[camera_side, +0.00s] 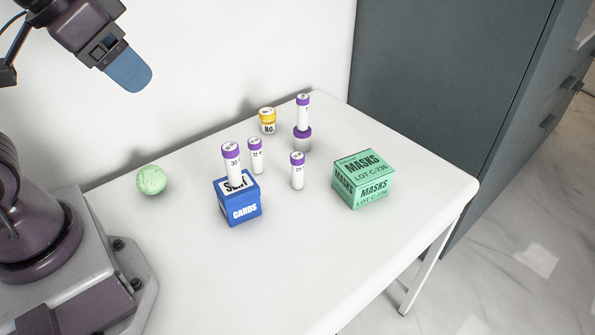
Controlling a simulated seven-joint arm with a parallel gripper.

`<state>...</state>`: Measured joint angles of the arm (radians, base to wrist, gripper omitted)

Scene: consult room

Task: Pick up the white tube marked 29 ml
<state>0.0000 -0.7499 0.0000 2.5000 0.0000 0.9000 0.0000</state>
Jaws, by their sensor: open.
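Several white tubes with purple caps stand upright on the table. The front one (297,175), between the blue box and the green box, has a small label that seems to begin with 2; I cannot read it surely as 29 ml. Another tube (255,158) stands behind the blue box. A third tube (232,170) stands on the blue box, its mark seeming to begin with 3. One more tube (303,115) stands on a purple-lidded white jar (302,141). My gripper (128,70) is open and empty, high at the upper left, far from the tubes.
A yellow-lidded jar (267,122) stands at the back, a pale green ball (151,180) at the left. The white table (320,250) is clear in front; a grey cabinet (440,80) stands behind.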

